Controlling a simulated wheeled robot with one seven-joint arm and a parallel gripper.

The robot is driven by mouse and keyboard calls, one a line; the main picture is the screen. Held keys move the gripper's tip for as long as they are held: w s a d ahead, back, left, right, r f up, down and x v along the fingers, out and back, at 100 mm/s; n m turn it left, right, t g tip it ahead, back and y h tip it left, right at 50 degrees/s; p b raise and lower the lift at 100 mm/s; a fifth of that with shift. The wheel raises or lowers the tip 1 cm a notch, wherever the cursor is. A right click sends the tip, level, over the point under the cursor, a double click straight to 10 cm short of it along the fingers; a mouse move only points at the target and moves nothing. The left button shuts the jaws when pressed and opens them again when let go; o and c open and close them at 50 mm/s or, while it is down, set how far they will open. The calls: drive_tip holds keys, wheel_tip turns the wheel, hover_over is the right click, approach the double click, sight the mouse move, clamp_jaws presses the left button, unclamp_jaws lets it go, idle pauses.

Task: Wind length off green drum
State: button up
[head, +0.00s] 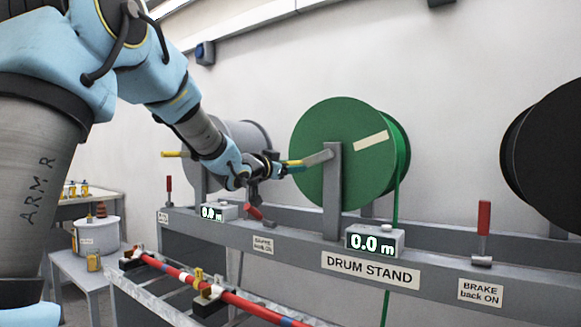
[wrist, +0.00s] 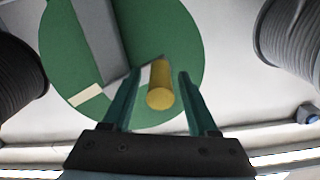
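The green drum (head: 325,125) stands upright on the drum stand (head: 445,282); it also shows in the wrist view (wrist: 75,55). A pale strip marks its face. Its crank has a yellow handle (wrist: 160,92). My gripper (head: 283,167) is at this handle. In the wrist view its two fingers (wrist: 158,85) stand on either side of the handle, with gaps visible, so it is open. Green cable (head: 397,195) hangs down from the drum's right side. The counter (head: 373,243) in front reads 0.0 m. A red brake lever (head: 258,212) left of the drum lies tilted over.
A grey drum (head: 248,135) stands to the left and a black drum (head: 552,150) to the right. Upright red levers stand at the right (head: 484,218) and far left (head: 168,184). A rack with a red pole (head: 235,300) is in front of the stand.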

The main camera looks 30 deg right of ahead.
clamp_jaws()
idle(1.2)
